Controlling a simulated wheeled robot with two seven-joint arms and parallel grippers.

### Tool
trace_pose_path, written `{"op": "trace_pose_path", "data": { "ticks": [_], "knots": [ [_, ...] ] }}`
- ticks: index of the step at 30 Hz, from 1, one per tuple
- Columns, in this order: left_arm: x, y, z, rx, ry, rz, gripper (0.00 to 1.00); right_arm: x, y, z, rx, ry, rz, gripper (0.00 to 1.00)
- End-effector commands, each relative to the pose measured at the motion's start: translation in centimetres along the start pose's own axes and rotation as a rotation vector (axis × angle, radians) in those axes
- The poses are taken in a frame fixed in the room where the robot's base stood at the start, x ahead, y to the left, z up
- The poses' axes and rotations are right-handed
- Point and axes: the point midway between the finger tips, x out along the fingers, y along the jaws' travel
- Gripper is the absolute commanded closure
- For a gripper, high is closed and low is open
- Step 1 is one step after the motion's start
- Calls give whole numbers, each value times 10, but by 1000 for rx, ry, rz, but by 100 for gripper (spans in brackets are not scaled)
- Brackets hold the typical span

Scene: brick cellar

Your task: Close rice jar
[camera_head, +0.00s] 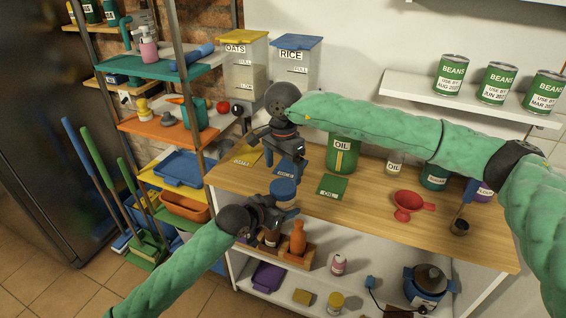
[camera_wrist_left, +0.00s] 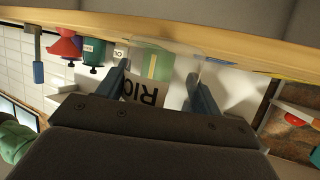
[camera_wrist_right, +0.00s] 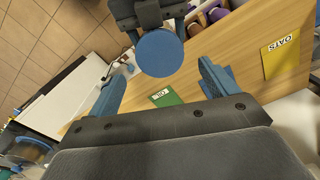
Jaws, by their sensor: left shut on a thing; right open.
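The rice jar is clear, with a dark "RIC…" label (camera_wrist_left: 144,92) that shows upside down in the left wrist view. My left gripper (camera_wrist_left: 157,72) is shut around the jar's sides and holds it upright at the table's front edge. A round blue lid (camera_head: 284,188) sits at the jar's top; it fills the space ahead of the right wrist camera (camera_wrist_right: 160,53). How tightly the lid sits cannot be told. My right gripper (camera_head: 288,160) is open and empty, behind and above the jar in the head view, with its fingers on either side of the lid's line in its wrist view.
On the wooden table (camera_head: 370,207) are a green oil can (camera_head: 342,155), a green card (camera_head: 332,186), a yellow card (camera_head: 246,156), a red funnel (camera_head: 411,204) and a scoop (camera_head: 461,224). Oats (camera_head: 243,62) and rice bins (camera_head: 295,62) stand behind. A bottle rack (camera_head: 285,257) is below.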

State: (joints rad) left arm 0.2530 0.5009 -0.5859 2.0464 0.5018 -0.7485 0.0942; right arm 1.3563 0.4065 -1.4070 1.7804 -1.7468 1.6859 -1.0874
Motion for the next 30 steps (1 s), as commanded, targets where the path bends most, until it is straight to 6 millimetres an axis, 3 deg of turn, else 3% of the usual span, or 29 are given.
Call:
{"op": "trace_pose_path", "data": {
  "ticks": [12, 24, 30],
  "knots": [
    [0, 0, 0, 0, 0, 0, 98, 56, 0, 0, 1, -1, 2, 15],
    [0, 0, 0, 0, 0, 0, 98, 64, 0, 0, 1, 1, 0, 15],
    [0, 0, 0, 0, 0, 0, 98, 64, 0, 0, 1, 0, 0, 54]
  ]
}}
